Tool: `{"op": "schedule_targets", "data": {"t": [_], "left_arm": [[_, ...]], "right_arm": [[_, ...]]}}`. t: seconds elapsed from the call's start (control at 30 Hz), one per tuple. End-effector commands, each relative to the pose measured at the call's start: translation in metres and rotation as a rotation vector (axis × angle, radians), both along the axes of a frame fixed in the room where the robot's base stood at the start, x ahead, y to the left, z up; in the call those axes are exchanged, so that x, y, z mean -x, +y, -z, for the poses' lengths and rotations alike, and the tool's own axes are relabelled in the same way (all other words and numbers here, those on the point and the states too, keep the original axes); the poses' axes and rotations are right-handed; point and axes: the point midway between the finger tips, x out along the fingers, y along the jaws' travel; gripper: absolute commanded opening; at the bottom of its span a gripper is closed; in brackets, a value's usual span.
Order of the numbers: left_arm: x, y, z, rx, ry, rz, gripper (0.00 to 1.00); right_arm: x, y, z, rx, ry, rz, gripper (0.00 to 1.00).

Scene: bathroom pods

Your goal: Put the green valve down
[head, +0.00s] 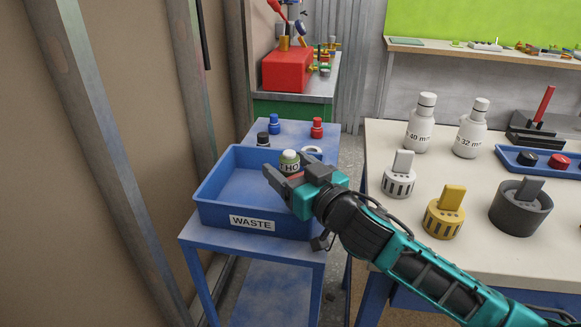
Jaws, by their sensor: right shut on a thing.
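Whether the valve touches the bin's floor or wall cannot be told. My left gripper is not in view.
The bin stands on a blue table (300,130). Behind it are a black valve (263,139), a blue valve (274,124), a red valve (316,128) and a white ring (312,150). The bin's left part is empty. White bottles (420,124) stand on the right bench.

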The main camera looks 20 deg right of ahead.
Motion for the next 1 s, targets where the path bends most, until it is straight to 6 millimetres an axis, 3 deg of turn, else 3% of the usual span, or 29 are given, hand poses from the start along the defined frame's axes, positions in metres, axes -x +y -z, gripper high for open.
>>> {"op": "schedule_targets", "data": {"t": [0.23,0.27,0.5,0.77,0.93,1.0], "left_arm": [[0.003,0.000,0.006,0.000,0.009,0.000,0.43],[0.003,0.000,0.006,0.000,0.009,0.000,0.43],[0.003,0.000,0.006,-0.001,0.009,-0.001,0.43],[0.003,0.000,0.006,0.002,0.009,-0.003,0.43],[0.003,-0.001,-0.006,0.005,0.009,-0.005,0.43],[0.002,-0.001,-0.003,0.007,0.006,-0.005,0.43]], "right_arm": [[0.000,0.000,0.005,0.001,0.000,0.000,0.33],[0.000,0.000,0.006,0.001,0.002,0.001,0.71],[0.000,0.000,0.006,0.002,0.003,0.001,0.94],[0.000,0.000,0.006,0.002,0.004,0.001,0.95],[0.000,0.000,-0.013,0.005,0.001,0.000,0.95],[0.010,-0.002,-0.004,0.001,0.006,0.001,0.95]]}}
